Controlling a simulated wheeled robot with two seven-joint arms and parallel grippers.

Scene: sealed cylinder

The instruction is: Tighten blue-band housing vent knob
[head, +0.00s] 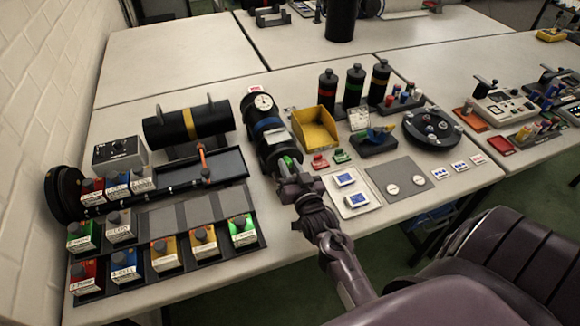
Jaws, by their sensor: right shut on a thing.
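The blue-band housing (268,142) is a dark cylinder lying on the table, with a blue band (266,125) around it and a round white gauge (263,102) at its far end. A green vent knob (289,161) shows at its near end, partly covered by my gripper. My right gripper (291,175) reaches in from the lower right and is shut on the vent knob. Its fingertips are small and dark here, so their exact contact is hard to see. My left gripper is not in view.
A yellow bin (314,127) and red and green clips (320,161) stand close right of the housing. A yellow-band cylinder (190,125) and racks of labelled boxes (163,252) fill the left.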

